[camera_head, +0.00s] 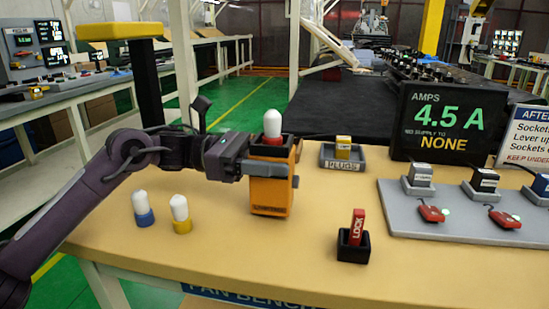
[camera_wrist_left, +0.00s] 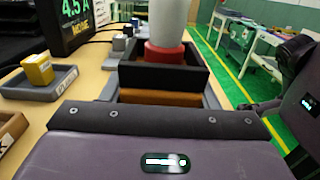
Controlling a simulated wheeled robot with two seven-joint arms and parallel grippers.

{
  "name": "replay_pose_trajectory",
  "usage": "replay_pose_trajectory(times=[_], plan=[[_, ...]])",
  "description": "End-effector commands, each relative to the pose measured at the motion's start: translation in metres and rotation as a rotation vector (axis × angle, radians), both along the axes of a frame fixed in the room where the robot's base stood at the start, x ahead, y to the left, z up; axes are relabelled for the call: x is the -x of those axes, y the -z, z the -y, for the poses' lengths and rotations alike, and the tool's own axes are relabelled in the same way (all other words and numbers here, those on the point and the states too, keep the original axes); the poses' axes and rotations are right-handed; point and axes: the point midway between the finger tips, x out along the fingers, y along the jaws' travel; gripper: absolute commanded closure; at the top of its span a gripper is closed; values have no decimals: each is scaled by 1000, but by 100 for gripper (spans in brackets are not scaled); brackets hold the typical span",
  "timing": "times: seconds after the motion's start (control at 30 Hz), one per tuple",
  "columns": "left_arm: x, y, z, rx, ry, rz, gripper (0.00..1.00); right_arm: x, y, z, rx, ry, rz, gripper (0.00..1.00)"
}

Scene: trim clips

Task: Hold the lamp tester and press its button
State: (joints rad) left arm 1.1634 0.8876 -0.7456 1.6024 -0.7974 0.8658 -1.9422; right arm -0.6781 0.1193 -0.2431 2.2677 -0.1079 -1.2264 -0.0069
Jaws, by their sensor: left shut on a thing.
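The lamp tester (camera_head: 270,195) is an orange upright box with a black top tray. A white lamp with a red base (camera_head: 272,126) stands in its top. My left gripper (camera_head: 268,168) is shut around the tester's upper part. I cannot tell whether the tester's bottom touches the table. In the left wrist view the black tray (camera_wrist_left: 165,78) and the lamp's red base (camera_wrist_left: 164,57) are close in front of the gripper. I cannot make out the tester's button. My right gripper is not in view.
A blue-based lamp (camera_head: 143,208) and a yellow-based lamp (camera_head: 180,214) stand at left. A red LOCK lever (camera_head: 357,228) sits in a black holder. A grey socket board (camera_head: 450,220) and an AMPS display (camera_head: 440,122) are at right. A plugs tray (camera_head: 328,160) lies behind.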

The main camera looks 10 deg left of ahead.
Motion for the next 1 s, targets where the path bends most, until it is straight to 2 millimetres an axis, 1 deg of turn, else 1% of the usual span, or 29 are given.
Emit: replay_pose_trajectory(times=[1.0], plan=[[0, 9, 0, 1, 0, 2, 77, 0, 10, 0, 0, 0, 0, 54]])
